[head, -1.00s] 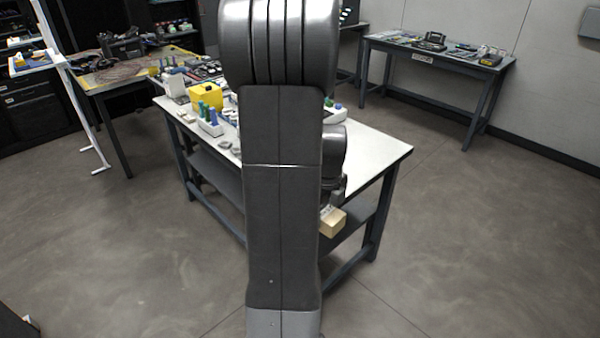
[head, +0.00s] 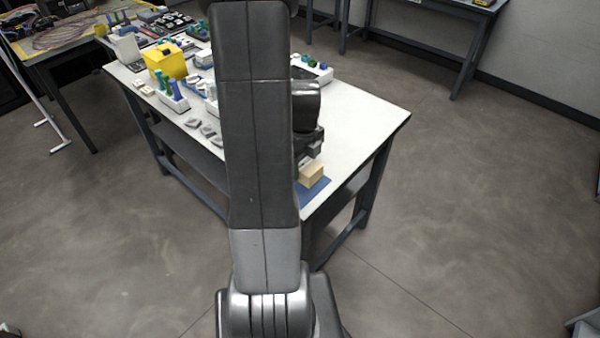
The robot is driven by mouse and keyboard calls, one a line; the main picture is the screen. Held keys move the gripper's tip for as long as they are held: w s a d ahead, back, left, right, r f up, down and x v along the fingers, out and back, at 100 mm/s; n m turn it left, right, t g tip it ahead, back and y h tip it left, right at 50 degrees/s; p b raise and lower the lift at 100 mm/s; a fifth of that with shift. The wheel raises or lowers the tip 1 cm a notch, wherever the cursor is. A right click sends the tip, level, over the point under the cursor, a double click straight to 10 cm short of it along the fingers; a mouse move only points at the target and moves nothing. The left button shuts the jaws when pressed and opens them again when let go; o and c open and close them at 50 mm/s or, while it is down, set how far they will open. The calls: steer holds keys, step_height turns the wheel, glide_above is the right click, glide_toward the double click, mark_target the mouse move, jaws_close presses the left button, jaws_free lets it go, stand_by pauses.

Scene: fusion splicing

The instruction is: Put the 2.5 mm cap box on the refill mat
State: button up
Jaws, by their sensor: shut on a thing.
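A small tan cardboard box (head: 312,173) is held by my gripper (head: 304,163), just right of my arm in the head view. I cannot read its label, so its size marking does not show. A blue mat (head: 315,191) lies at the near corner of the white table, partly hidden by my arm and the box. The box is over or on the mat; I cannot tell whether it touches. My gripper is shut on the box, its fingers mostly hidden.
The white table (head: 365,122) is clear to the right of my arm. To the left stand a yellow box (head: 166,62), a white rack with blue and green tubes (head: 172,98) and several small grey pieces (head: 207,130). Another rack (head: 312,70) stands behind my arm.

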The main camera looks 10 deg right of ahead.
mark_target(303, 162)
steer(key=shift+f, duration=2.35)
steer(key=shift+f, duration=0.2)
steer(key=o, duration=1)
steer(key=shift+r, duration=0.1)
step_height(303, 162, up, 12)
steer(key=shift+r, duration=0.15)
